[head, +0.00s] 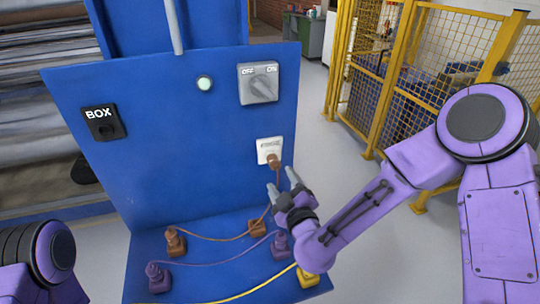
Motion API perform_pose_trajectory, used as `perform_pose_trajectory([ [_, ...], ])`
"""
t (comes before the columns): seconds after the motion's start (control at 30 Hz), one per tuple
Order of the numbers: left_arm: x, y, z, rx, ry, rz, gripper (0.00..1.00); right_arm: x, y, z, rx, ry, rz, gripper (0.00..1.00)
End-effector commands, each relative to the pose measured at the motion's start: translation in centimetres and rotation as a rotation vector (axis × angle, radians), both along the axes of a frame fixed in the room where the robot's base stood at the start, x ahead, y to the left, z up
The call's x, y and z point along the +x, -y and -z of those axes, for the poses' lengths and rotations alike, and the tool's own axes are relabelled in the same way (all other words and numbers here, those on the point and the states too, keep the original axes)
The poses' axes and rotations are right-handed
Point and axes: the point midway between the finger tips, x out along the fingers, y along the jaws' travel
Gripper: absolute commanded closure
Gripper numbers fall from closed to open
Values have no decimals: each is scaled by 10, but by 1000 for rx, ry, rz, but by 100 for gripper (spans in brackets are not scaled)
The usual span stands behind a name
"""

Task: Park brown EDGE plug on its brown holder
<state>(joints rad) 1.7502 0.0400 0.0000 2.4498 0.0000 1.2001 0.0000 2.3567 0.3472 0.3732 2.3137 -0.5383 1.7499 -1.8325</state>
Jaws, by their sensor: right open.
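The brown plug (273,161) sits in the white socket (265,145) on the right of the blue upright panel. The socket's label is too small to read. A brown cable hangs from the plug towards the shelf. A brown holder (257,229) stands on the blue shelf below and appears to have no plug on it. My right gripper (281,179) is open and empty, just below the plug, its fingers pointing up towards it. It looks apart from the plug. My left arm shows at the lower left; its gripper is out of view.
Another brown plug (176,243) stands at the shelf's left, with purple plugs (157,279) and a yellow one (307,279) nearby. Cables cross the shelf. A black BOX fitting (103,122), a lamp (204,83) and an OFF/ON switch (260,84) are on the panel. Yellow fencing (393,80) stands right.

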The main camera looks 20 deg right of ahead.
Motion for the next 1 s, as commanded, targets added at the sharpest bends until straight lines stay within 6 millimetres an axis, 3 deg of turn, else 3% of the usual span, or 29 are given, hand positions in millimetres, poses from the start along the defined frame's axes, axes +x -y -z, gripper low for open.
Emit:
perform_pose_trajectory([
  [0.37, 0, 0, -2, -1, -1, 0, 15, 7, 3, 0, 2, 0, 7, 40],
  [0.8, 0, 0, -6, -1, -1, 0, 15, 70, -1, 0, -1, 1, 3, 40],
  [1.0, 0, 0, -5, -1, -1, 0, 15, 87, -2, 1, 0, 0, 3, 40],
])
